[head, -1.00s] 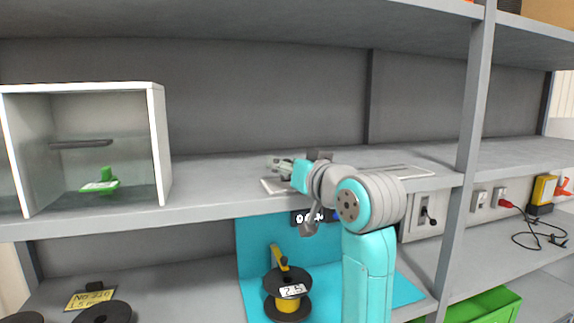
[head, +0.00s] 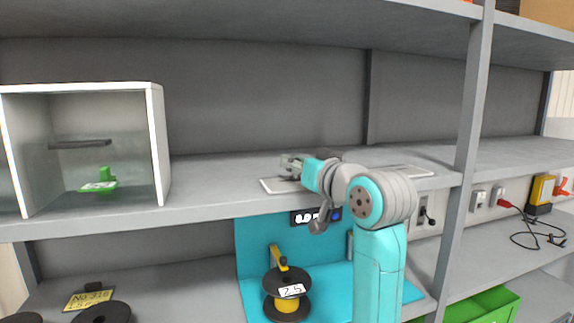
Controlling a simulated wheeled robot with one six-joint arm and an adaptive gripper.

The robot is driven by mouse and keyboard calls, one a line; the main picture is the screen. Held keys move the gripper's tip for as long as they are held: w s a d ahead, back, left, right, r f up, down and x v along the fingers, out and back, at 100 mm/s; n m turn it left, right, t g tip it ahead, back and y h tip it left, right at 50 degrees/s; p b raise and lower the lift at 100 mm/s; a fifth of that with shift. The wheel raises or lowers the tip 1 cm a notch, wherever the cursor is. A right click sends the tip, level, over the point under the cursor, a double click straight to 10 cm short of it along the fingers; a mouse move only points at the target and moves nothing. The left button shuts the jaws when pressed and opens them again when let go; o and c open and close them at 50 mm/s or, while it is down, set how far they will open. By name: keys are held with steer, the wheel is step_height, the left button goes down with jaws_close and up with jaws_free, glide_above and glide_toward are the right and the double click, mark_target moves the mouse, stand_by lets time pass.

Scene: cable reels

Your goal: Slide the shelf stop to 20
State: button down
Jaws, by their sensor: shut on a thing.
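My gripper (head: 291,165) is over the left part of a pale flat rail plate (head: 270,185) on the middle shelf. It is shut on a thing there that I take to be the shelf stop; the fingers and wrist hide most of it. The right end of the plate (head: 415,171) shows beyond my arm. Any scale numbers on the plate are too small or hidden to read.
A white open box (head: 158,145) with a green object (head: 103,180) stands on the shelf at left. A grey upright (head: 470,110) rises right of my arm. Below are a reel (head: 287,295) marked 25 and a dark display (head: 303,217).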

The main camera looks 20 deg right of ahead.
steer(key=d, duration=1.8)
steer(key=c, duration=0.9)
jaws_free()
steer(key=s+d, duration=0.2)
steer(key=s, duration=0.9)
steer(key=shift+s, duration=0.35)
steer(key=shift+s+d, duration=0.1)
steer(key=shift+d, duration=0.05)
